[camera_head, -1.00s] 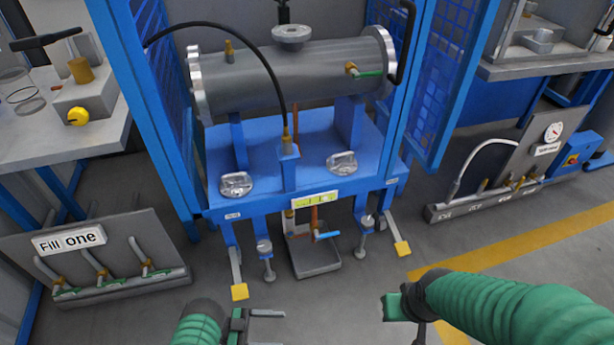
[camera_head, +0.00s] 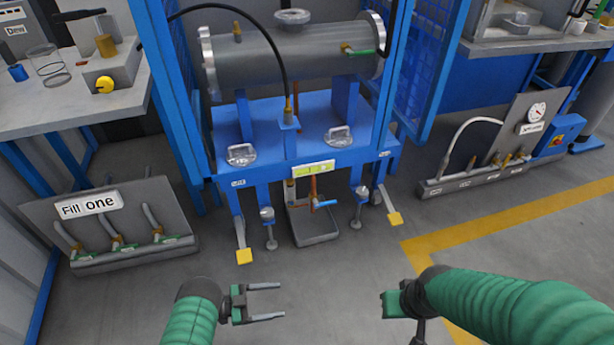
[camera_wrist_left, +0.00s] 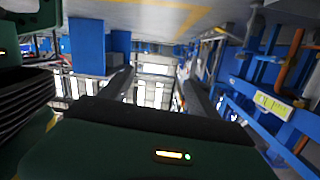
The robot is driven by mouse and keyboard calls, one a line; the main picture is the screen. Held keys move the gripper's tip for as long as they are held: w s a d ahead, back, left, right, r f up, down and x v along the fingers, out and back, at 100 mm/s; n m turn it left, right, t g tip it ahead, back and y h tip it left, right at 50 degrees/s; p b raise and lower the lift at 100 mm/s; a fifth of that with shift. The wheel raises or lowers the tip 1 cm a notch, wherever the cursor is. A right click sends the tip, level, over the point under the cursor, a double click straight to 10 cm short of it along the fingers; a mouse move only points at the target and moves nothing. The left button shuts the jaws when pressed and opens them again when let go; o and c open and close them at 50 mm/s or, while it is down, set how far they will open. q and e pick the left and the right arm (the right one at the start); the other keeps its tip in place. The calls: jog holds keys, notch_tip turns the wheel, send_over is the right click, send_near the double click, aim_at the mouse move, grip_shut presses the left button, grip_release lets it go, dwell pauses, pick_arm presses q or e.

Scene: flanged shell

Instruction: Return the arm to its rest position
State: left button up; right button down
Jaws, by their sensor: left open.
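My left gripper (camera_head: 266,301) is at the bottom centre of the head view, its two grey fingers apart and empty. It is over the bare floor, in front of the blue stand and apart from it. In the left wrist view the two dark fingers (camera_wrist_left: 157,92) also stand apart with nothing between them. My right arm (camera_head: 500,305) comes in from the right with a dark and green end piece (camera_head: 395,303). Its fingers cannot be made out. The flanged grey shell (camera_head: 295,52) lies horizontally on the blue stand (camera_head: 220,165).
A panel labelled "Fill one" (camera_head: 90,205) stands on the floor at left below a grey bench (camera_head: 50,118). A gauge panel (camera_head: 525,125) stands at right. The stand's feet with yellow pads (camera_head: 244,257) reach forward. The floor around my grippers is clear.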

pick_arm(q)
jog(key=w+a+r+n+t+y, duration=0.45)
jog(key=w+r, duration=0.25)
jog(key=w, duration=0.3)
jog(key=w+a+r+n+t+y, duration=0.3)
jog(key=w+a+r+t+y, duration=0.15)
jog(key=w+r+y, duration=0.35)
jog(key=s+a+r+n+g+y, duration=0.4)
jog(key=s+a+r+n, duration=0.15)
jog(key=s+r, duration=0.25)
jog(key=s+d+r+n+g, duration=0.1)
jog(key=s+d+n+g, duration=0.15)
jog(key=s, duration=0.85)
jog(key=s+d+r+n+g, duration=0.1)
jog(key=s+d+r+g, duration=0.15)
jog(key=s, duration=0.85)
notch_tip(320, 180, up, 36)
jog(key=p, duration=3.7)
jog(key=shift+s+r+g, duration=0.15)
jog(key=shift+s+g, duration=0.25)
jog(key=shift+s, duration=0.05)
